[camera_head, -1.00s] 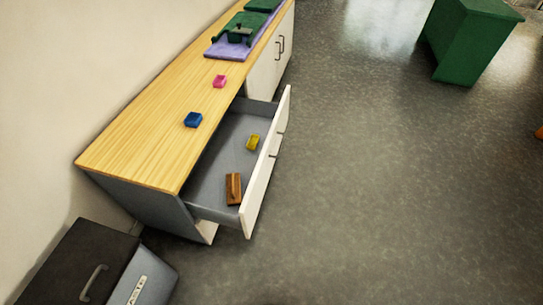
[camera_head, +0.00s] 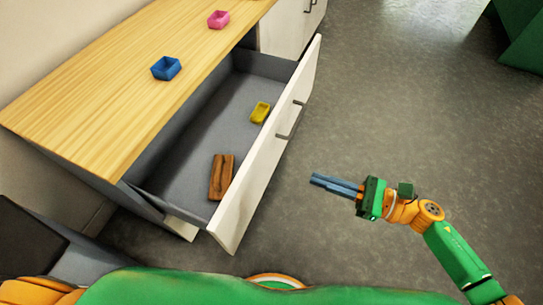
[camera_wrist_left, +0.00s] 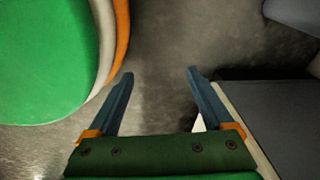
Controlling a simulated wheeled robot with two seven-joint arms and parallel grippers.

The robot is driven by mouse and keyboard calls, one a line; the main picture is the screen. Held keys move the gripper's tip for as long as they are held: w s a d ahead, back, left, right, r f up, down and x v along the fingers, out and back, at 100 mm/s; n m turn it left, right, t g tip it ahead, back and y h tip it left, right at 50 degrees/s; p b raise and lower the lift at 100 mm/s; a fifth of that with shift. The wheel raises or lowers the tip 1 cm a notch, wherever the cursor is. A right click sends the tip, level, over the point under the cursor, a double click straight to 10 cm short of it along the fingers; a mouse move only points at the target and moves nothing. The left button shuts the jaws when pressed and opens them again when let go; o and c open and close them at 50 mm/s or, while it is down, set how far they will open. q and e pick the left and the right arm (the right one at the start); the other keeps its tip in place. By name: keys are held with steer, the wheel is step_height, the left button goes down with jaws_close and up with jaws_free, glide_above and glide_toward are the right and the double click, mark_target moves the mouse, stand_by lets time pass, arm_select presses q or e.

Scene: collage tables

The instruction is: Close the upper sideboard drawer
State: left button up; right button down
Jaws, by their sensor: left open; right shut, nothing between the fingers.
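The upper sideboard drawer (camera_head: 268,150) is pulled far out, with a white front, dark handles and a grey inside. A yellow block (camera_head: 260,112) and a brown wooden object (camera_head: 221,177) lie in it. My right gripper (camera_head: 314,180) is shut and empty, to the right of the drawer front and apart from it, above the floor. My left gripper (camera_wrist_left: 160,75) shows in the left wrist view, open and empty, with floor between its fingers. In the head view it is hidden.
The wooden sideboard top (camera_head: 100,90) carries a blue open box (camera_head: 165,68) and a pink one (camera_head: 218,19). A dark cabinet (camera_head: 25,240) stands at lower left. A green piece of furniture (camera_head: 520,35) is at upper right. The floor right of the drawer is clear.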

mark_target(255, 158)
steer(key=p+x, duration=0.1)
steer(key=x, duration=1)
steer(key=shift+a+r, duration=0.15)
steer(key=shift+a, duration=0.2)
steer(key=shift+w+a, duration=0.2)
steer(key=shift+a, duration=0.25)
arm_select(q)
steer(key=shift+s+d+r, duration=0.7)
steer(key=shift+d, duration=0.1)
steer(key=shift+a, duration=0.15)
